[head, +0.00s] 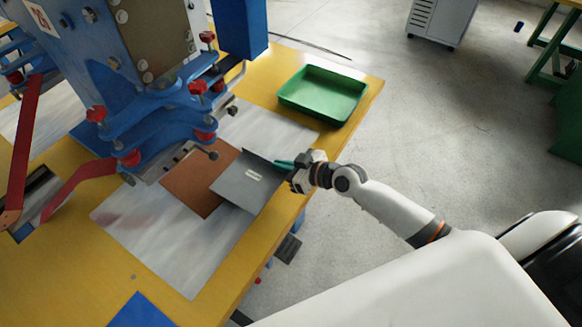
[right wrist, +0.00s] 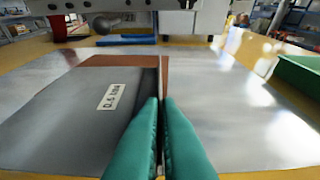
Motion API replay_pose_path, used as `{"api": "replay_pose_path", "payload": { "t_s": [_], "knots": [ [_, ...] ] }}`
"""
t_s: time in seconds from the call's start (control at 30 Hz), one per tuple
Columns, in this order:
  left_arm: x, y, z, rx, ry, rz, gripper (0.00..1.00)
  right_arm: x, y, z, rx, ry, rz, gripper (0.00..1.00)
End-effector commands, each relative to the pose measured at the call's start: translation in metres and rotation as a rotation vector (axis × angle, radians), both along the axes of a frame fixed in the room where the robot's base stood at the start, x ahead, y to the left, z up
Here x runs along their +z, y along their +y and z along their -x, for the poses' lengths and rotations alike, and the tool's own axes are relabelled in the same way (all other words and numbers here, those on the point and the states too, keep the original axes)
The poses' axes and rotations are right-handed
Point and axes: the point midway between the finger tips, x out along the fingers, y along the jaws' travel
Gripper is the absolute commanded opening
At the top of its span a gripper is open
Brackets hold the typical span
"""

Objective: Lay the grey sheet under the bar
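The grey sheet (head: 235,186) with a small white label lies at a slant, overlapping the right part of a brown sheet (head: 188,181). Its near right edge is at my right gripper (head: 284,165). In the right wrist view the grey sheet (right wrist: 70,122) spreads left of the teal fingers (right wrist: 160,130), which are closed on its raised dark edge. The bar (head: 168,165) is low on the blue machine, beyond the brown sheet's far left edge; the grey sheet is on the near right side of it. My left gripper is not in view.
A bare metal plate (head: 150,240) covers the yellow table (head: 60,285) around the sheets. A green tray (head: 322,94) stands at the table's far right. Blue machine arms with red knobs (head: 97,114) overhang the plate. A blue piece (head: 140,312) lies at the near edge.

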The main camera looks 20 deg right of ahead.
Motion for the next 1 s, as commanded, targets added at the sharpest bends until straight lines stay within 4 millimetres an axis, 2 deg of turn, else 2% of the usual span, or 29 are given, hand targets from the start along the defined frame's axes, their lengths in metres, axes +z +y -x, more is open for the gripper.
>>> {"api": "replay_pose_path", "payload": {
  "t_s": [0.2, 1.0],
  "knots": [
    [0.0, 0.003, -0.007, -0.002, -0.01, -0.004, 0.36, -0.001, 0.012, -0.019, -0.001, -0.002, -0.002, 0.0],
    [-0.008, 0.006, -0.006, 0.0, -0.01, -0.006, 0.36, -0.006, 0.057, -0.086, 0.0, -0.001, -0.002, 0.0]
  ]
}}
